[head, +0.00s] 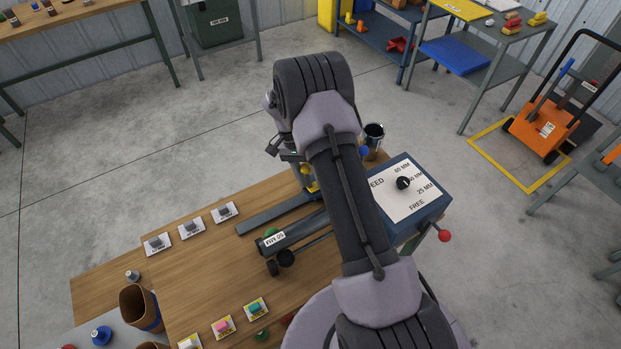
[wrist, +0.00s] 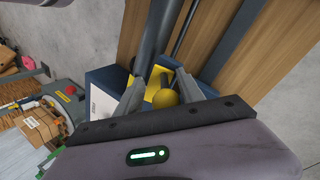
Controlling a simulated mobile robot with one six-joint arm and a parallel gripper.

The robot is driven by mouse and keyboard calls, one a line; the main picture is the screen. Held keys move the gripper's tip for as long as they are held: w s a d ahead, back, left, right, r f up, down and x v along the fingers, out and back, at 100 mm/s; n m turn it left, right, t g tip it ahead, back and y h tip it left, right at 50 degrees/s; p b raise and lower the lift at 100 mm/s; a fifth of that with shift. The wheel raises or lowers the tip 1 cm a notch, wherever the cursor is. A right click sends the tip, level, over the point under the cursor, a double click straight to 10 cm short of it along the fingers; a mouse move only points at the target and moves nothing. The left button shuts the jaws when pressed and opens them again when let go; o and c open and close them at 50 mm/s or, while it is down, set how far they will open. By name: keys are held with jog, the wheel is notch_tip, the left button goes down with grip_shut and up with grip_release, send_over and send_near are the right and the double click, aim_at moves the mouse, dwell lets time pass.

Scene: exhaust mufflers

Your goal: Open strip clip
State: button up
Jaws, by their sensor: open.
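A yellow ball knob (wrist: 165,98) shows in the wrist view, in front of a yellow plate (wrist: 183,82) on a blue housing. I take this for the strip clip, but its label is not visible. My gripper (wrist: 159,90) is open, with one grey finger on each side of the knob. I cannot tell whether either finger touches it. In the head view, my arm hides much of this spot; a bit of yellow (head: 312,186) shows beside the arm, above the bench (head: 200,262). A dark tube (head: 295,231) with a white label lies on the bench.
A blue box with a white dial panel (head: 405,190) and a red ball lever (head: 444,236) stands right of my arm. Small labelled blocks and brown cups (head: 138,306) occupy the bench's left and front. Open floor lies beyond.

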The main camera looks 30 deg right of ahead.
jog(key=shift+w+a, duration=0.1)
dwell(0.3)
jog(key=shift+r, duration=0.1)
jog(key=p+v, duration=0.4)
jog(key=v, duration=1.3)
jog(key=shift+w+r, duration=0.1)
